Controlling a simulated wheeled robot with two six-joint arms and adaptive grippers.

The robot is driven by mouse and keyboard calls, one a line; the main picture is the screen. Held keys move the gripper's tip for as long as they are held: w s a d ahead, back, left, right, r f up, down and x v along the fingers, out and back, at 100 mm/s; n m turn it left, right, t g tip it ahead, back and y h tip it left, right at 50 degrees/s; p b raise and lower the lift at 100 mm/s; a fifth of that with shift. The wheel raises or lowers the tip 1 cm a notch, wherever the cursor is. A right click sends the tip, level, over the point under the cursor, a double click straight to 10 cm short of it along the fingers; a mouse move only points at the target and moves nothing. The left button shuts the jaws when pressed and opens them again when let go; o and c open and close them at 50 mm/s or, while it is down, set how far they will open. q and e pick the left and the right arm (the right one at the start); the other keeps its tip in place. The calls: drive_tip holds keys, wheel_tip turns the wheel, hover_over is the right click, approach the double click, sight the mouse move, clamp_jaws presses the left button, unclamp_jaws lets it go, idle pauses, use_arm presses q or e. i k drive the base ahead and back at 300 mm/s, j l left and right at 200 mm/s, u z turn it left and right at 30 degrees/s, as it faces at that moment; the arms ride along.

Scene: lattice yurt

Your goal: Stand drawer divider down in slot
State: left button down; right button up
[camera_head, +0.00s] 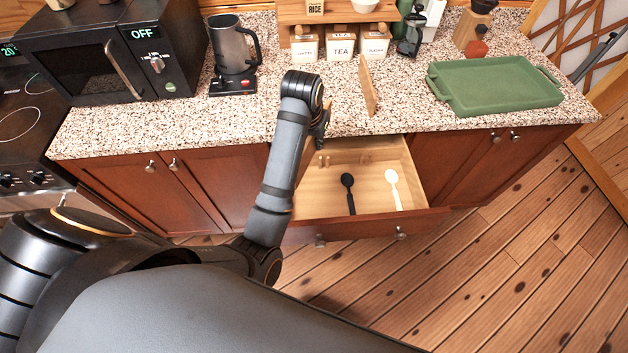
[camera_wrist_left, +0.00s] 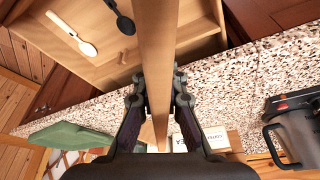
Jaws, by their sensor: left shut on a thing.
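My left gripper (camera_wrist_left: 158,100) is shut on the drawer divider (camera_wrist_left: 155,45), a long pale wooden board seen edge-on between the fingers in the left wrist view. In the head view my left gripper (camera_head: 321,128) is at the counter's front edge, by the drawer's back left, and my arm hides much of it. A thin upright wooden board (camera_head: 368,88) shows over the counter to its right; I cannot tell if it is the held piece. The open drawer (camera_head: 385,155) has small wooden pegs (camera_head: 352,159) near its back. My right gripper is not in view.
A black spoon (camera_head: 348,190) and a white spoon (camera_head: 393,188) lie in the drawer. A green tray (camera_head: 495,83) is on the counter at right. A dark mug (camera_head: 232,50) and microwave (camera_head: 110,55) are at left. Labelled canisters (camera_head: 341,45) stand at the back.

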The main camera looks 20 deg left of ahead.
sight(321, 215)
drive_tip(key=i+l+u, duration=0.1)
drive_tip(key=l+u, duration=0.65)
drive_tip(key=u, duration=0.2)
drive_tip(key=l+u, duration=0.45)
drive_tip(key=l, duration=0.5)
drive_tip(key=k+l+u, duration=0.1)
drive_tip(key=l, duration=0.4)
drive_tip(key=l+u, duration=0.1)
drive_tip(key=l, duration=0.45)
drive_tip(key=k+l, duration=0.15)
drive_tip(key=l, duration=0.35)
drive_tip(key=i, duration=0.4)
